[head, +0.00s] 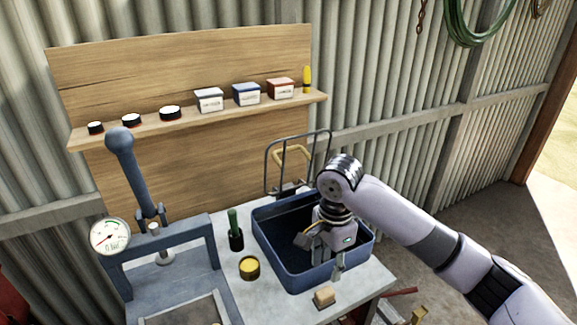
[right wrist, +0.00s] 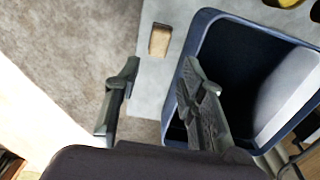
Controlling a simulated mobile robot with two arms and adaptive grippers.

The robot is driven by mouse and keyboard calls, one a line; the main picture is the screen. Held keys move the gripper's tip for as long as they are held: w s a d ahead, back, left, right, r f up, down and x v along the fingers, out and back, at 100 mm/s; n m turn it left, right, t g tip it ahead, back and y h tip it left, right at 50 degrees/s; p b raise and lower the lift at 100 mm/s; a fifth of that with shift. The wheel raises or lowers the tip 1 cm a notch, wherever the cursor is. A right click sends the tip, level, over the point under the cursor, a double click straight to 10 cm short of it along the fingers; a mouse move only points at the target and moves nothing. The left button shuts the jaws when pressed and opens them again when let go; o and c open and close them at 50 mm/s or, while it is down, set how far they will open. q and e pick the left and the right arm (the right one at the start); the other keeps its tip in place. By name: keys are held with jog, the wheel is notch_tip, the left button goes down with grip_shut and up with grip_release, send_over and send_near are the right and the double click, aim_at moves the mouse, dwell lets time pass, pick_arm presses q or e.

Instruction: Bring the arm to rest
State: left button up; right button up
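My right arm comes in from the right in the head view. Its gripper (head: 320,256) hangs over the blue tub (head: 268,263), fingers pointing down. In the right wrist view the gripper (right wrist: 160,78) has its two fingers well apart with nothing between them. One finger overlaps the edge of the blue tub (right wrist: 198,32) in that view; the other shows against the floor. A small wooden block (head: 324,297) lies on the bench in front of the tub; it also shows beyond the fingertips in the right wrist view (right wrist: 160,40). My left gripper is not in view.
A shelf (head: 200,121) with boxes and tins is behind. Open floor (head: 480,240) lies to the right.

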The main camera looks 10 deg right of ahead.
jog(key=s+a+f+n, duration=0.1)
jog(key=f+n, duration=0.1)
jog(key=s+a+f+n+y, duration=0.1)
jog(key=s+a+f, duration=0.1)
jog(key=f, duration=0.1)
jog(key=s+a+f+n+y, duration=0.1)
jog(key=s+a+f+n, duration=0.1)
jog(key=shift+s+a+f+n+t, duration=0.2)
jog(key=shift+s+f+n+t, duration=0.05)
jog(key=shift+n+t, duration=0.05)
jog(key=s+a+f+n+t+y, duration=0.1)
jog(key=s+f+n, duration=0.3)
jog(key=s+n, duration=0.15)
jog(key=s+d+f+n+t+h, duration=0.1)
jog(key=s+d+f+n, duration=0.1)
jog(key=s+d, duration=0.45)
jog(key=s+d+f+n+t+h, duration=0.1)
jog(key=s+d+f+n+h, duration=0.15)
jog(key=s+d, duration=0.45)
notch_tip(320, 180, down, 26)
jog(key=s+a+g, duration=0.1)
jog(key=s+a, duration=0.1)
jog(key=s+d+f+g, duration=0.1)
jog(key=s+d+f, duration=0.2)
jog(key=s+f, duration=1.2)
jog(key=shift+s+d+f+n+g, duration=0.2)
jog(key=shift+s+f+n+g, duration=0.15)
jog(key=shift+s, duration=0.5)
